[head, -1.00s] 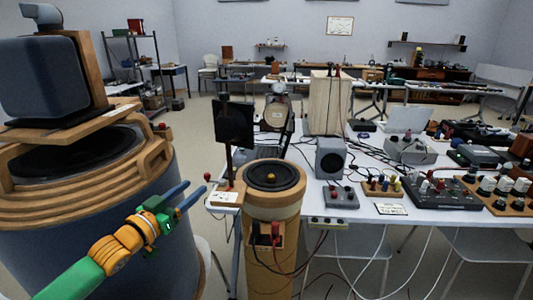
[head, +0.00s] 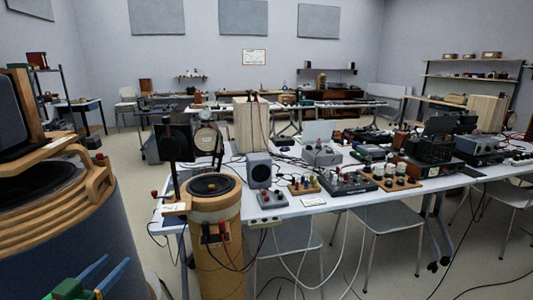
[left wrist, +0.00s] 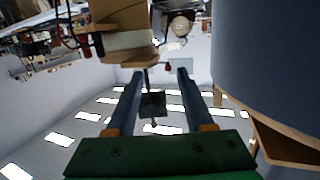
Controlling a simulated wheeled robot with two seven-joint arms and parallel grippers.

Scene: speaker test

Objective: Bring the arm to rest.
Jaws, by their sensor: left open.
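My left gripper (head: 117,261) shows at the bottom left of the head view, with its two blue fingers spread apart. In the left wrist view the open fingers (left wrist: 160,74) hold nothing; a dark square panel (left wrist: 153,104) shows beyond them, and the room appears upside down. The gripper is in front of the big blue-grey drum-shaped stand (head: 95,235), apart from the table. Most of the left arm is out of the picture. My right gripper is in neither view.
A wooden cylinder (head: 216,250) with a round speaker on top stands at the front left of the white table (head: 345,196). The table carries a small grey speaker (head: 259,170), several devices and cables. Cables hang over its front edge. Grey chairs (head: 395,216) stand before it.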

